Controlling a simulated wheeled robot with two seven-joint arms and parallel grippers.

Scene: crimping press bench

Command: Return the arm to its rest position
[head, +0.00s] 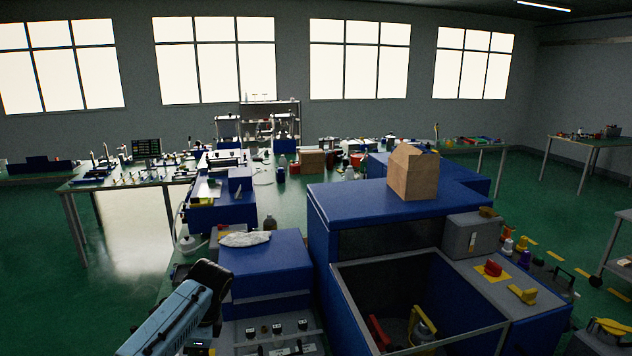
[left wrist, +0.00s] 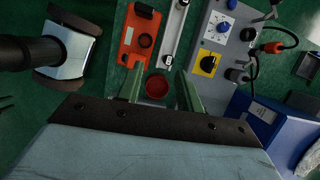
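My left arm comes in at the lower left of the head view, with its light blue link and dark joint beside the blue press housing. The gripper itself cannot be made out there. In the left wrist view my left gripper (left wrist: 159,92) shows two greenish fingers set apart, with nothing held between them. A round red part (left wrist: 157,86) shows in the gap between the fingertips; how far below them it lies I cannot tell. My right gripper is in neither view.
The large blue press (head: 365,207) has an open-topped bay and carries a cardboard box (head: 413,172). A smaller blue housing (head: 262,266) stands left of it.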

